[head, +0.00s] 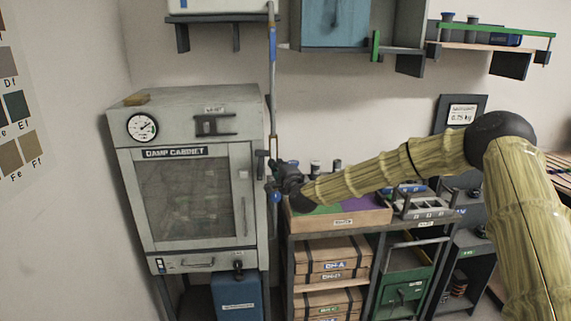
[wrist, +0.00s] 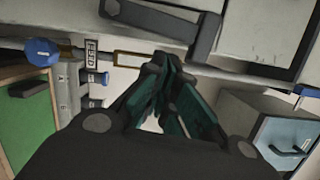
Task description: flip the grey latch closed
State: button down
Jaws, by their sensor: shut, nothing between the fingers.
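In the wrist view a dark grey bent bar, probably the same latch (wrist: 192,38), crosses the pale cabinet front above the fingers. My gripper (head: 274,178) is just to the right of the cabinet edge, close to the latch. In the wrist view my gripper (wrist: 162,68) has its fingertips together and holds nothing. A small gap shows between the fingertips and the bar, but I cannot tell contact for certain.
A vertical pipe (head: 272,90) with blue parts runs beside the cabinet, close to my gripper. A shelf unit (head: 288,250) with boxes stands below my arm. A blue knob (wrist: 41,51) is at the left of the wrist view. Wall shelves are above.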

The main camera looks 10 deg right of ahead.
jog(key=shift+a, duration=0.45)
